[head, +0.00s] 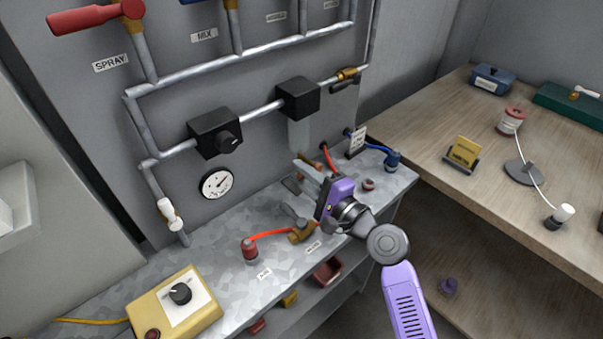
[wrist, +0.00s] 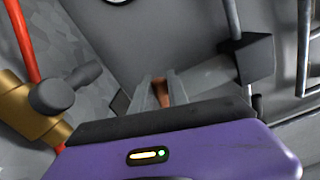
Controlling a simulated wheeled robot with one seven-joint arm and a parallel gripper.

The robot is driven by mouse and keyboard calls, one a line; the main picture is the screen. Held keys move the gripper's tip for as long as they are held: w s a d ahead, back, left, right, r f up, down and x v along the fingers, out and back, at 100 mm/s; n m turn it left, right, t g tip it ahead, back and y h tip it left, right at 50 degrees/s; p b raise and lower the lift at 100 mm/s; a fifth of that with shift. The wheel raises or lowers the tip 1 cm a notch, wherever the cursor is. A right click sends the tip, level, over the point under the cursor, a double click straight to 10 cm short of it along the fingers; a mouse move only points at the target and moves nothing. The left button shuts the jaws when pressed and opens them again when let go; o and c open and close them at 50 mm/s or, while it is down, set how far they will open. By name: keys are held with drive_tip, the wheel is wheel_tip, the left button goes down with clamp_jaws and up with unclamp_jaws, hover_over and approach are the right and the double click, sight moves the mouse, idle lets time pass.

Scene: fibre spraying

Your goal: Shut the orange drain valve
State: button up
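An orange-brown handle (head: 311,161), which looks like the drain valve's, is at the back of the metal bench, just beyond my gripper. My gripper (head: 302,175) is above the bench, its two fingers apart and pointing toward the panel. In the wrist view, an orange-brown piece (wrist: 161,94) shows in the gap between the fingertips of my gripper (wrist: 158,82). I cannot tell whether the fingers touch it. The valve body and the handle's lower part are mostly hidden by my gripper.
A brass valve with a grey handle (head: 300,231) and red hose is near the bench's front, close to my gripper; it also shows in the wrist view (wrist: 35,115). A black box (head: 297,98) on the pipe is above. A blue fitting (head: 392,160) stands to the right.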

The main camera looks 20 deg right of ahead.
clamp_jaws()
drive_tip(key=shift+a+f+n+b, duration=0.1)
drive_tip(key=shift+f+n+b, duration=0.6)
drive_tip(key=shift+b, duration=0.45)
drive_tip(key=shift+n+b, duration=0.75)
drive_tip(key=shift+n, duration=0.05)
drive_tip(key=o, duration=0.8)
unclamp_jaws()
